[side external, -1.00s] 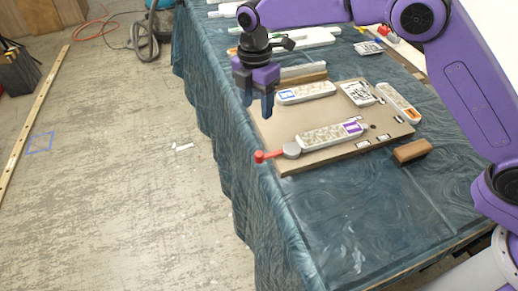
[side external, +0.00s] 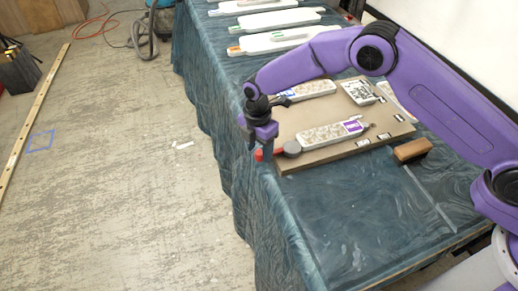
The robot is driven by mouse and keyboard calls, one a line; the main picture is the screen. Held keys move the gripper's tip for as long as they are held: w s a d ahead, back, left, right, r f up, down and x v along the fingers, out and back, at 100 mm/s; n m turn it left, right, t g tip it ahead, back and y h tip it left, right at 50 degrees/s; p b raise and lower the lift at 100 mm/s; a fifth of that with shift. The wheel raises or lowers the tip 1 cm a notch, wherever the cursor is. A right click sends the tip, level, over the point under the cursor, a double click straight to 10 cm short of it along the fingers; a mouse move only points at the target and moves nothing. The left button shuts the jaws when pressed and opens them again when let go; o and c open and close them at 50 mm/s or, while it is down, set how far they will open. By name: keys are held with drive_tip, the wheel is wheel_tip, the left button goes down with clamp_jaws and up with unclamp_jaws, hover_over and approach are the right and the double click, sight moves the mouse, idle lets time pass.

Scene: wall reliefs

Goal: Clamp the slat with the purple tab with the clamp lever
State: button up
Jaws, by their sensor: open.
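The slat with the purple tab (side external: 328,134) lies on the tan board (side external: 312,164), its purple tab at the right end. The clamp lever (side external: 292,148) has a round grey hub at the slat's left end and a red handle pointing left, past the board's corner. My gripper (side external: 266,156) points down at the red handle, with red showing on both sides of the fingers. The fingers overlap the handle in this view; whether they touch it is unclear. The jaws are open.
A slat with a blue tab (side external: 308,91) and a black-and-white patterned plate (side external: 358,93) are on the board's far part. A brown block (side external: 412,150) sits to the board's right. Several white slats (side external: 272,41) lie at the table's back. The near cloth is bare.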

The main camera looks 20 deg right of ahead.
drive_tip(key=shift+f, duration=0.55)
clamp_jaws()
drive_tip(key=shift+s+d+n, duration=0.1)
drive_tip(key=shift+s+n, duration=0.1)
drive_tip(key=shift+n, duration=0.2)
unclamp_jaws()
drive_tip(key=shift+r, duration=0.1)
